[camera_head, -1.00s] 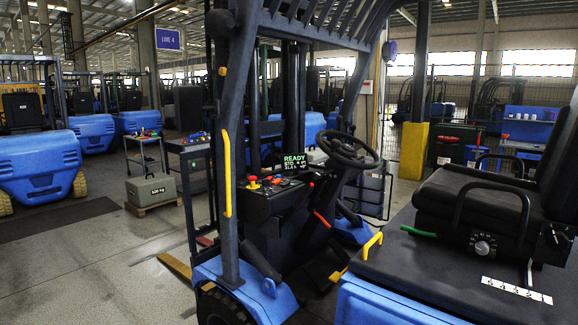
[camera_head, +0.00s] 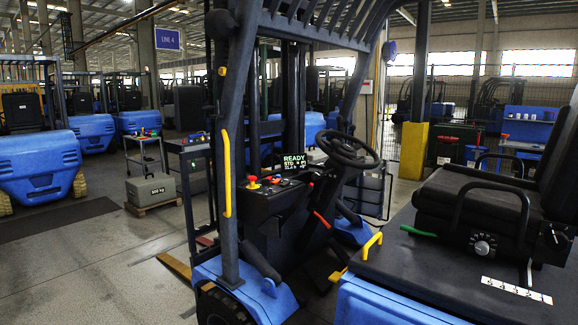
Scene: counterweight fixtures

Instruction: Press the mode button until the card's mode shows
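A blue forklift with a dark frame fills the middle of the view. Its small display (camera_head: 294,164) stands on the dash left of the steering wheel (camera_head: 347,148). The display shows green text reading "READY" and, below it, what looks like "STD"; the last line is too small to read surely. The control panel (camera_head: 272,184) below it carries a red knob (camera_head: 252,179) and several small controls. I cannot tell which is the mode button. A white card (camera_head: 516,290) with small marks lies on the dark cover at the lower right; its marks are too small to read surely. Neither gripper shows.
The forklift's front post with a yellow grab handle (camera_head: 227,174) stands left of the panel. The black seat (camera_head: 480,205) is at the right. A grey 500 kg weight (camera_head: 151,191) sits on a pallet at left. Open floor (camera_head: 110,265) lies at the lower left.

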